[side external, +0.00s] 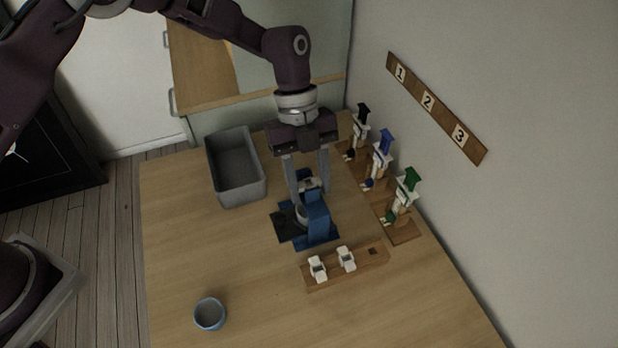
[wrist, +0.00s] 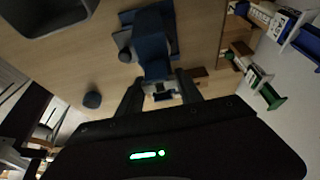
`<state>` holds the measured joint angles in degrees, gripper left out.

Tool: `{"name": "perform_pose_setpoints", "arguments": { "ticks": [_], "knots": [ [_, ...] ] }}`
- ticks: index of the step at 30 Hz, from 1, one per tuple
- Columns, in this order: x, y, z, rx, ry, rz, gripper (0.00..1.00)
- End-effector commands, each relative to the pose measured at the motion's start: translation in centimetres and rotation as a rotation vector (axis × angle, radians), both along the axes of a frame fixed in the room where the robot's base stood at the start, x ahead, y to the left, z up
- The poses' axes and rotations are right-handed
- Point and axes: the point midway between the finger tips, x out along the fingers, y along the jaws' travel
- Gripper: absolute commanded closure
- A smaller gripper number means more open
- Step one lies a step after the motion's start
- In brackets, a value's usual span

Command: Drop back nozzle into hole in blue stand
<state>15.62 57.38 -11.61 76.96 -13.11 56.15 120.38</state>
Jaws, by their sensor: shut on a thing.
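The blue stand (side external: 318,222) is on the table on a dark base; in the wrist view it shows ahead of the fingers (wrist: 150,48). My gripper (side external: 308,190) points down over the stand, its fingers shut on a small white nozzle (side external: 309,184). The nozzle is mostly hidden by the fingers and stand; in the wrist view a white and dark piece shows between the fingers (wrist: 163,94). I cannot tell whether the nozzle touches the stand. The hole in the stand is not clearly visible. Two other white nozzles (side external: 317,268) (side external: 346,258) stand in a wooden block.
The wooden block (side external: 330,276) has an empty dark square slot at its right end. A grey bin (side external: 258,185) stands at the back left, a blue cup (side external: 209,315) at the front left. Black, blue and green-topped assemblies (side external: 405,195) line the right wall.

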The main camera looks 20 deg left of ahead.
Motion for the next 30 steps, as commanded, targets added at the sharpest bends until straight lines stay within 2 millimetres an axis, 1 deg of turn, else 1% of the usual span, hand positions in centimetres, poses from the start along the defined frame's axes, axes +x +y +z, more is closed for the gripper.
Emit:
{"name": "perform_pose_setpoints", "arguments": {
  "ticks": [8, 22, 30],
  "knots": [
    [0.0, 0.0, -0.7, -0.001, -0.001, 0.0, 0.95],
    [0.0, 0.0, -0.7, -0.001, -0.001, 0.0, 0.95],
    [0.0, 0.0, -1.2, 0.0, 0.0, 0.0, 0.95]
  ]
}}
